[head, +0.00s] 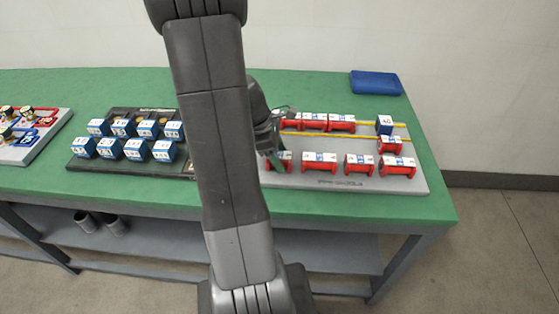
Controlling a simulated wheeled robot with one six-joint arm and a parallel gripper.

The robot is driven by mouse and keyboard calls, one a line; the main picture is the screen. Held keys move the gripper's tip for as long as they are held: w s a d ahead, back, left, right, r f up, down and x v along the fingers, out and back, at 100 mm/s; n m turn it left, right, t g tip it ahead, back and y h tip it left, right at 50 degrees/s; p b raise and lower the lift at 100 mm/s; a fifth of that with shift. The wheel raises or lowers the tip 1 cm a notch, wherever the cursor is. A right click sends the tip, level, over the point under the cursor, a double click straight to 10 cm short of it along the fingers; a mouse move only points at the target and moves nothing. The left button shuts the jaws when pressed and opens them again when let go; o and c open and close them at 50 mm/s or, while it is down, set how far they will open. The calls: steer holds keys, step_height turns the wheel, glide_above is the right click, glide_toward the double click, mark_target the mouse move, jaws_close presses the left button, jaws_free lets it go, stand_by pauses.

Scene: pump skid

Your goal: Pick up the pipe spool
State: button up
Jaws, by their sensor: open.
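Several red spool-shaped pieces with white and blue labels, which look like pipe spools, sit on a grey board (398,186) at the right of the green table. Three stand close together in the back row, one of them a red spool (342,123). The front row includes a red spool (319,163) and another red spool (359,164). My gripper (274,160) is open at the board's left side, right by the leftmost front red spool (285,161), and partly covers it. I cannot tell whether they touch. My arm hides the board's left part.
A blue cube (384,125) and yellow strips lie on the grey board. A black board (90,165) with several blue-and-white cubes is left of my arm. A blue case (376,83) lies at the back right.

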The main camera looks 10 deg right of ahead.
steer(key=shift+f, duration=0.15)
steer(key=c, duration=1.3)
